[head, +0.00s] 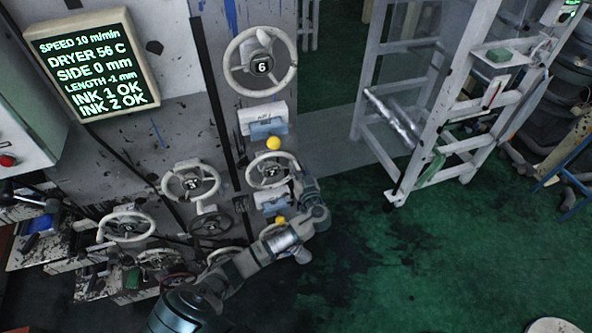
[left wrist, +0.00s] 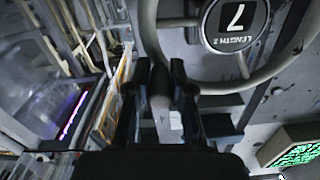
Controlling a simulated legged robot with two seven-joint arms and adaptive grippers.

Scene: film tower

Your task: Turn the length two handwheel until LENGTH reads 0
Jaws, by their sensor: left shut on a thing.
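The length two handwheel (head: 271,171) is a pale wheel with a dark hub marked 7, on the grey machine front. In the left wrist view its hub (left wrist: 236,22) reads "7 LENGTH 2", upside down. My left gripper (head: 295,180) is at the wheel's right side. In the left wrist view the gripper (left wrist: 162,82) has its dark fingers on either side of the wheel's handle, shut on it. The display (head: 92,62) at the upper left reads LENGTH -1 mm. My right gripper is not in view.
Another handwheel (head: 262,63) marked 6 is above, and one (head: 191,182) marked 3 is to the left. A yellow knob (head: 273,143) sits just above the length two wheel. A white frame (head: 425,105) stands to the right. The green floor (head: 430,260) has free room.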

